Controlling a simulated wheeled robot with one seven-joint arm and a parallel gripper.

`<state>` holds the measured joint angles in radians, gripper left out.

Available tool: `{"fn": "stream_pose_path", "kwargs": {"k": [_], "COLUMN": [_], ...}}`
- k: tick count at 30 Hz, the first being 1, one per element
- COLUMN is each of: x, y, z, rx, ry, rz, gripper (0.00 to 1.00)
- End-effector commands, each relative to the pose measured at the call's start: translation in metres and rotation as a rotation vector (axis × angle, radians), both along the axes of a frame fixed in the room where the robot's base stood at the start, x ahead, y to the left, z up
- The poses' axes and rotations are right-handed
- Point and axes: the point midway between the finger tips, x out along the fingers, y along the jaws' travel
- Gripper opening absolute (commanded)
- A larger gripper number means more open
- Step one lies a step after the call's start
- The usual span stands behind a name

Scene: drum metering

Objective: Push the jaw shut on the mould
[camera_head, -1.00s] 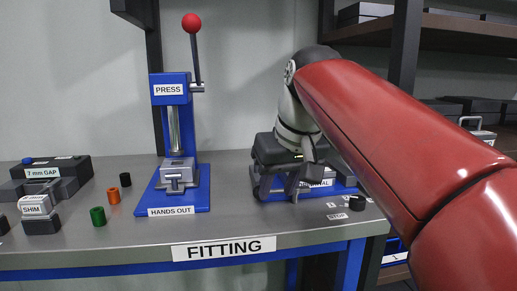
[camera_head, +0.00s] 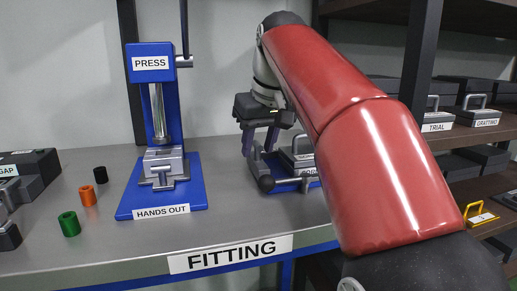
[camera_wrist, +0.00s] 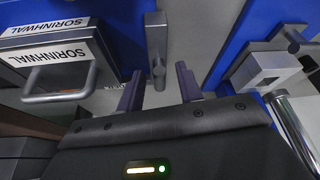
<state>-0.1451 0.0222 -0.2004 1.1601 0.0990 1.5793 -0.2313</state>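The mould (camera_head: 302,146), a grey block with a handle, sits on a blue fixture (camera_head: 284,187) right of the press, partly behind my arm. In the wrist view the mould (camera_wrist: 62,62) is at the left, labelled "SORINHWAL". A grey bar with a rounded end (camera_head: 265,182), seemingly the jaw, lies at the fixture's left side; it also shows in the wrist view (camera_wrist: 156,45), apart from the mould. My gripper (camera_head: 261,152) is above and just left of the fixture, fingers down.
The blue press (camera_head: 152,95), marked "HANDS OUT", stands to the left. Green (camera_head: 69,224), orange (camera_head: 88,196) and black (camera_head: 100,174) bushes lie further left. Shelves with handled blocks (camera_head: 478,116) are at the right. The bench front (camera_head: 130,245) is clear.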

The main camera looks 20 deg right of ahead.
Motion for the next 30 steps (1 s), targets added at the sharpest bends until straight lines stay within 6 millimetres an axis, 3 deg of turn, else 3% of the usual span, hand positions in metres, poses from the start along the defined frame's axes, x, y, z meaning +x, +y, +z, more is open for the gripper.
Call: {"fn": "stream_pose_path", "kwargs": {"k": [10,18,26,30], "x": [0.002,0.002,0.002,0.002], "y": [0.0,0.0,0.0,-0.016], "z": [-0.004,-0.004,-0.004,-0.001], "rx": [0.0,0.0,0.0,0.001], "ry": [-0.002,-0.001,-0.001,0.001], "rz": [0.0,0.0,0.0,-0.004], "gripper": [0.35,0.0,0.0,0.0]}}
